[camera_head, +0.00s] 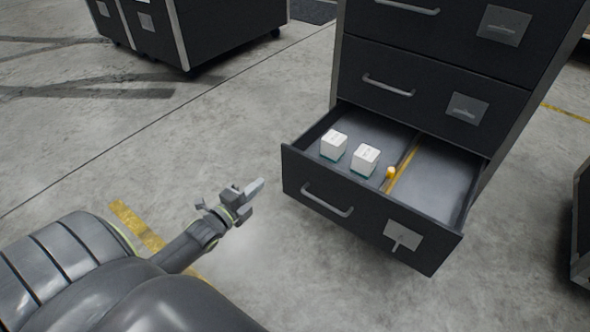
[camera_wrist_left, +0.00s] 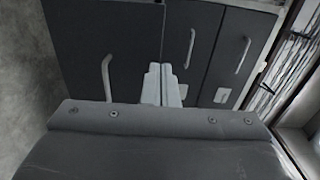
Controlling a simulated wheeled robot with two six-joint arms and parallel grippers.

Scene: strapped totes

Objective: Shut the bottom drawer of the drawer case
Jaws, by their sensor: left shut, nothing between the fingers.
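The dark drawer case (camera_head: 420,85) stands at the upper right of the head view. Its bottom drawer (camera_head: 370,210) is pulled out, with a grey bar handle (camera_head: 328,200) on its front. Inside the drawer are two white boxes (camera_head: 365,160) and a small orange item (camera_head: 391,173) beside a yellow divider. The drawers above look closed. My left gripper (camera_head: 256,188) is shut and empty, left of the drawer front and apart from it. In the left wrist view its fingers (camera_wrist_left: 163,85) point toward the case's fronts and handles (camera_wrist_left: 107,78). My right gripper is not in view.
Another dark cabinet on casters (camera_head: 200,30) stands at the upper left. A dark tote or case edge (camera_head: 580,225) shows at the right edge. The concrete floor left of and in front of the drawer is clear, with yellow line marks.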

